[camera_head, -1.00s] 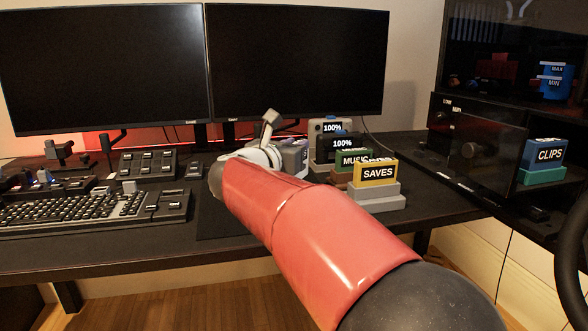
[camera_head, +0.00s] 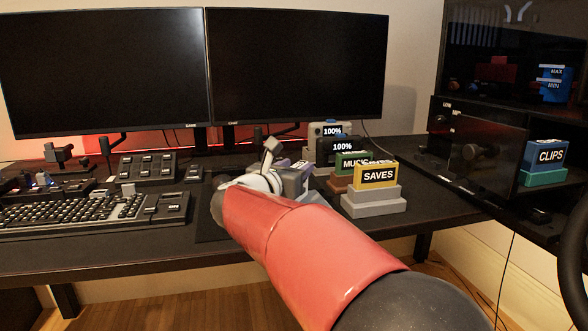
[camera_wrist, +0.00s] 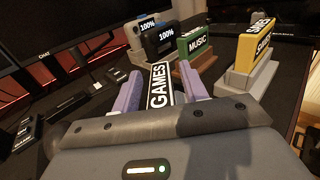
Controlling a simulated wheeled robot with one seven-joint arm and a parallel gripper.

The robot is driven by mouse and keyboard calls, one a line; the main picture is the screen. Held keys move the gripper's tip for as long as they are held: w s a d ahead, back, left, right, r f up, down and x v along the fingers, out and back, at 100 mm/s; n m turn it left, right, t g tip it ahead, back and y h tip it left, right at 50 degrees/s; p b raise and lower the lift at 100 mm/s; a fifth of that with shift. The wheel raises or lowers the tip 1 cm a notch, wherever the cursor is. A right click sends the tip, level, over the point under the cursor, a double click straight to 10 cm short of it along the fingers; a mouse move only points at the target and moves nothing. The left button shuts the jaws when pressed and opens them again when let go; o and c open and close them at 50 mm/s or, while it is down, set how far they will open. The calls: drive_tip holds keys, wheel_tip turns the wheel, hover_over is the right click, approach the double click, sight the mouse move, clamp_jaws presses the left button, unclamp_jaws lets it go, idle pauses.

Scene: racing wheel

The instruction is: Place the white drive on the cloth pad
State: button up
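A drive labelled GAMES (camera_wrist: 159,88) shows in the wrist view between the two lavender fingers of my gripper (camera_wrist: 165,80). Its label is black with white edges; little of its body shows. My gripper appears shut on it, though the contact faces are hidden. In the head view my gripper (camera_head: 285,172) is low over the desk, left of the other drives, and mostly hides the drive. A dark flat pad (camera_head: 208,222) shows beside and under my arm; whether it is cloth, and the gap between it and the drive, I cannot tell.
A yellow SAVES drive (camera_head: 376,176) on a grey stand, a green MUSIC drive (camera_head: 350,162) and two blocks reading 100% stand to the right. A keyboard (camera_head: 85,212) lies left. Monitors (camera_head: 295,65) stand behind. A blue CLIPS drive (camera_head: 546,155) is far right.

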drive_tip(key=shift+r, duration=0.15)
drive_tip(key=shift+s+a, duration=0.1)
drive_tip(key=shift+s, duration=0.05)
drive_tip(key=b+v, duration=0.1)
drive_tip(key=v, duration=1.1)
drive_tip(key=w+d+r+n+t+y, duration=0.25)
drive_tip(key=d+r+n+y, duration=0.35)
drive_tip(key=n, duration=0.6)
drive_tip(key=s+d+f+n+g+y, duration=0.1)
drive_tip(key=s+d+f+n+g, duration=0.5)
drive_tip(key=s+f+n, duration=0.7)
drive_tip(key=s+d+f+n+g, duration=0.7)
drive_tip(key=s+d+f+n, duration=0.4)
drive_tip(key=s+f+n, duration=0.3)
drive_tip(key=shift+d+f+n+y, duration=0.25)
drive_tip(key=shift+f+n+y, duration=0.15)
drive_tip(key=shift+n, duration=0.7)
